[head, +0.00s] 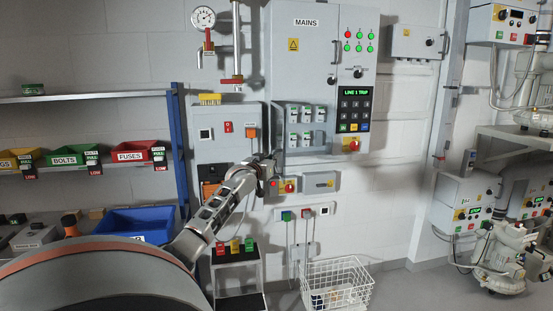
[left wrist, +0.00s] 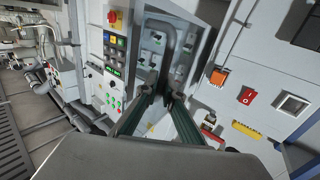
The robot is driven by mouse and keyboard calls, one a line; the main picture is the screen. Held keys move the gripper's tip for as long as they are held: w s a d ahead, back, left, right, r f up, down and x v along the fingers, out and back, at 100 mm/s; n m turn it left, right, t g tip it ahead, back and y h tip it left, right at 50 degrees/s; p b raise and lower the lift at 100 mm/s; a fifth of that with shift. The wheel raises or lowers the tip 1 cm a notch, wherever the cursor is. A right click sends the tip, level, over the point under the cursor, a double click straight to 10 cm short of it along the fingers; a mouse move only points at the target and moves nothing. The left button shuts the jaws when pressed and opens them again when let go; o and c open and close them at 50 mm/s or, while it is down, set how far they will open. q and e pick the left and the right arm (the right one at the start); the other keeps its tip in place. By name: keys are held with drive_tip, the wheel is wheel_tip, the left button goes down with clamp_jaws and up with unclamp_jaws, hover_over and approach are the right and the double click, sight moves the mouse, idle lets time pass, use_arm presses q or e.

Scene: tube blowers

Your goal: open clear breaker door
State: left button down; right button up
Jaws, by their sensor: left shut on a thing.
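The clear breaker door (head: 305,128) is on the lower left of the grey MAINS cabinet, with several light breakers showing behind it. My left gripper (head: 270,168) is at the door's lower left corner. In the left wrist view, the gripper's two fingers (left wrist: 164,98) are shut on a grey bar-like handle (left wrist: 172,42) in front of the clear door (left wrist: 185,58). The exact contact is small and dark, and I cannot tell how far the door stands from the cabinet. My right gripper is not in view.
The MAINS cabinet (head: 306,50) has a LINE 1 TRIP keypad panel (head: 354,108) beside the door. A grey switch box (head: 225,135) is close on the left. A white wire basket (head: 337,285) stands on the floor.

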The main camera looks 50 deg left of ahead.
use_arm(q)
drive_tip(key=c, duration=2.5)
unclamp_jaws()
drive_tip(key=v, duration=1.2)
